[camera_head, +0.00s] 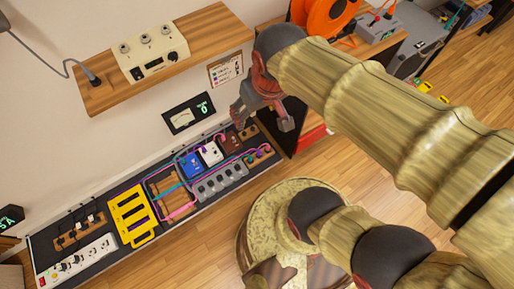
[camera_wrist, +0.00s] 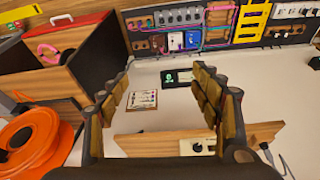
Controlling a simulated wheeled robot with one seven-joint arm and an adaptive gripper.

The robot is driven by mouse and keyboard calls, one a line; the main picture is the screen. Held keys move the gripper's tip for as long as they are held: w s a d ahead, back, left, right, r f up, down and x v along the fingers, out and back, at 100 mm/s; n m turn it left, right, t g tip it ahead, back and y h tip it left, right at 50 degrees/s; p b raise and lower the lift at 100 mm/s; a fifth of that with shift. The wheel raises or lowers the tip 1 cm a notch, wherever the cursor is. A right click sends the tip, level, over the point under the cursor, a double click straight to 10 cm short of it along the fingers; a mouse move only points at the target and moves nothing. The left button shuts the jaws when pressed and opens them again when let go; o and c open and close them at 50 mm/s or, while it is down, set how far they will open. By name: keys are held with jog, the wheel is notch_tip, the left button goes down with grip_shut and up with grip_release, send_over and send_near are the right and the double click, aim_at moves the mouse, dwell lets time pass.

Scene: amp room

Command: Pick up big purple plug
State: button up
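My gripper (camera_head: 262,112) hangs in front of the wall, above the right end of the pedal board (camera_head: 105,205). In the wrist view its two fingers are spread wide with nothing between them (camera_wrist: 163,80). In the wrist view the board (camera_wrist: 238,48) lies at the top, beyond the fingertips.
A blue pedal (camera_head: 190,165), a white pedal (camera_head: 211,153) and a yellow rack (camera_head: 132,215) stand on the board among pink cables. A wooden shelf (camera_head: 215,35) holds a cream amp unit (camera_head: 150,52). An orange reel (camera_wrist: 30,140) is at left in the wrist view. Open floor lies in front.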

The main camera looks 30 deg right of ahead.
jog(key=w+d+f+g, duration=0.1)
jog(key=w+f, duration=0.1)
jog(key=f, duration=0.3)
jog(key=w+d+f+g+b, duration=0.1)
jog(key=w+f+g, duration=0.1)
jog(key=f, duration=0.4)
jog(key=w+d+f+m+g+b, duration=0.1)
jog(key=w+d+f, duration=0.1)
jog(key=f, duration=0.3)
jog(key=shift+w+f+g, duration=0.2)
jog(key=shift+w+g, duration=0.2)
jog(key=c, duration=0.6)
jog(key=shift+o, duration=0.2)
jog(key=n+t+b, duration=0.1)
jog(key=n+b, duration=0.1)
jog(key=b, duration=0.2)
send_over(259, 152)
jog(key=f, duration=6.1)
jog(key=shift+s+d, duration=0.15)
jog(key=shift+d, duration=0.15)
jog(key=shift+w+a+f+b, duration=0.1)
jog(key=shift+w+f+b, duration=0.1)
jog(key=shift+f+b, duration=1.3)
jog(key=shift+w+a+f+b, duration=0.15)
jog(key=shift+f+b, duration=0.55)
jog(key=shift+f, duration=1.55)
